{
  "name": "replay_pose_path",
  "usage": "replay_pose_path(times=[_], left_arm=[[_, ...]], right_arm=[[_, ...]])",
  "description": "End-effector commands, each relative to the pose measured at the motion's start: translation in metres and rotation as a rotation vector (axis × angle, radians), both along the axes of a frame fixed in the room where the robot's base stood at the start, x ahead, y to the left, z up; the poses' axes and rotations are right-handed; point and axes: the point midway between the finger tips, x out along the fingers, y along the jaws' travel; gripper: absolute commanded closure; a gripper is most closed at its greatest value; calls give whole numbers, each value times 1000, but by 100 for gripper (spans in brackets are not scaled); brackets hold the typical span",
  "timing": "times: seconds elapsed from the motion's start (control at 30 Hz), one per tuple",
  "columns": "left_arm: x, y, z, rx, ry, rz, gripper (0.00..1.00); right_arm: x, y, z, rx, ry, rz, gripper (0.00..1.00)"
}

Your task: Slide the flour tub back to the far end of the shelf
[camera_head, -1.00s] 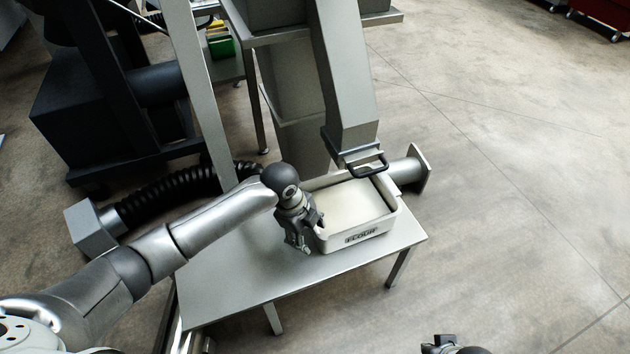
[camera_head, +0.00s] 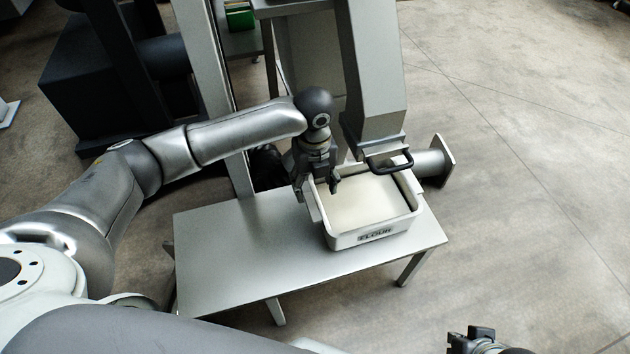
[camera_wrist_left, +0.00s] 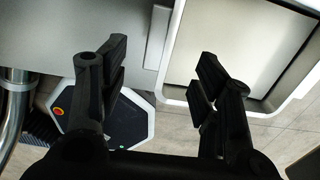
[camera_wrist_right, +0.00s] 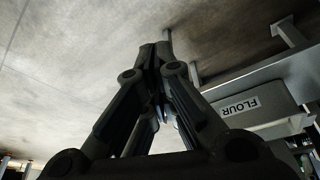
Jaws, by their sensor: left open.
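The flour tub (camera_head: 372,238) is a white rectangular tub with a FLOUR label, holding pale flour (camera_head: 365,203). It sits upright at the right end of the grey metal shelf (camera_head: 225,250). My left gripper (camera_head: 322,188) is open at the tub's left wall. In the left wrist view, the tub's rim (camera_wrist_left: 168,70) with a small side tab lies between the spread fingers (camera_wrist_left: 150,75), one over the inside, one outside. I cannot tell whether they touch it. My right gripper (camera_head: 472,338) is low at the picture's bottom, away from the tub; its fingertips meet in the right wrist view (camera_wrist_right: 155,55).
A grey metal chute (camera_head: 372,75) with a black handle (camera_head: 390,162) comes down over the tub's back edge. A flanged pipe (camera_head: 437,160) sticks out behind the tub on the right. The shelf left of the tub is bare.

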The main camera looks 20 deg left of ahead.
Motion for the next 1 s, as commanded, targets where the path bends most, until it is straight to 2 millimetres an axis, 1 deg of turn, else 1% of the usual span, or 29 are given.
replay_pose_path(times=[0.17,0.3,0.33,0.43,0.6,0.7,0.83,1.0], left_arm=[[-1,0,-28,1,3,0,42],[-2,0,-57,1,4,1,42],[-1,0,-63,0,3,1,42],[-1,0,-82,0,1,0,42],[-1,0,-95,-1,1,0,42],[-1,0,-100,0,0,0,42],[0,0,-104,0,0,1,42],[0,0,-104,1,-1,0,42]], right_arm=[[-2,0,-2,0,-3,0,100],[-3,0,-12,0,-2,0,100],[-2,0,-13,1,-5,0,100],[11,3,-15,11,-59,5,100],[36,11,-7,34,-175,14,100],[46,14,-3,45,-222,17,100],[53,16,0,52,-256,20,100],[55,17,1,53,-265,21,100]])
